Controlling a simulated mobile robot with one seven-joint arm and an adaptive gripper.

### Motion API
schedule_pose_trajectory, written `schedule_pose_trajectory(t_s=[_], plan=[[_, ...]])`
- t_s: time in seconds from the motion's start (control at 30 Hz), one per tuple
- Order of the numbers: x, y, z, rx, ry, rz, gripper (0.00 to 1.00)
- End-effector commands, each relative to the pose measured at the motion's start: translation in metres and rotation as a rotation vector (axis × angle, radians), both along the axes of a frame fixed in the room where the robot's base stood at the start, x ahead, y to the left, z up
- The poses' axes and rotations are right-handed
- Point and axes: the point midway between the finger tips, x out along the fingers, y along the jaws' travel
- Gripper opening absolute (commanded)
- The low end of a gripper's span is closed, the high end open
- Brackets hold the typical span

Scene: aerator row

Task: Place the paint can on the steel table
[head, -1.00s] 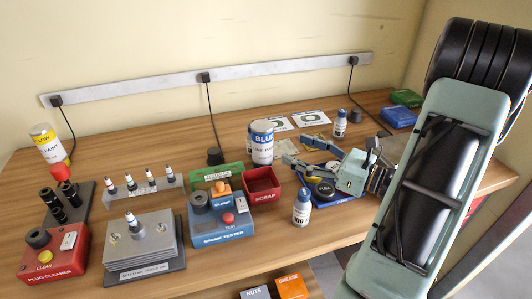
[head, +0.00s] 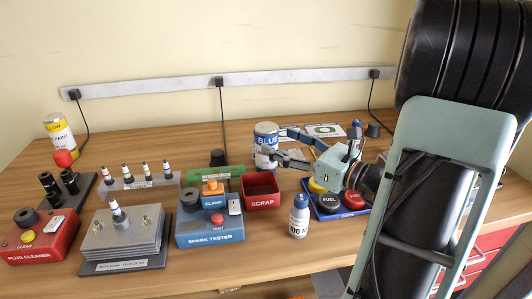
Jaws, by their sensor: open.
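A white paint can with a blue label (head: 264,142) stands upright on the wooden bench behind the red scrap bin. A second paint can, with a yellow label (head: 58,132), stands at the far left. My gripper (head: 281,145) is open, reaching from the right. Its fingers point left at the blue can, with the tips close to its right side; I cannot tell whether they touch it. No table clearly made of steel shows.
The red scrap bin (head: 262,188), blue spark tester (head: 210,229) and white bottle (head: 299,216) stand in front of the can. A blue caps tray (head: 329,210) lies below my gripper. The red plug cleaner (head: 42,236) is at left. Bare wood (head: 145,150) lies along the back.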

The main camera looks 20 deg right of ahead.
Motion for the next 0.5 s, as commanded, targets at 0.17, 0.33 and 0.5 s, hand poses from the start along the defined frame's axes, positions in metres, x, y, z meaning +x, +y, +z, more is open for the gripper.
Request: schedule_pose_trajectory(t_s=[0.17, 0.33, 0.5], plan=[[0.012, 0.006, -0.001, 0.0, 0.0, 0.002, 0.62], [0.036, 0.016, -0.002, 0.0, -0.001, 0.004, 0.62], [0.053, 0.024, -0.002, 0.0, 0.001, 0.001, 0.62]])
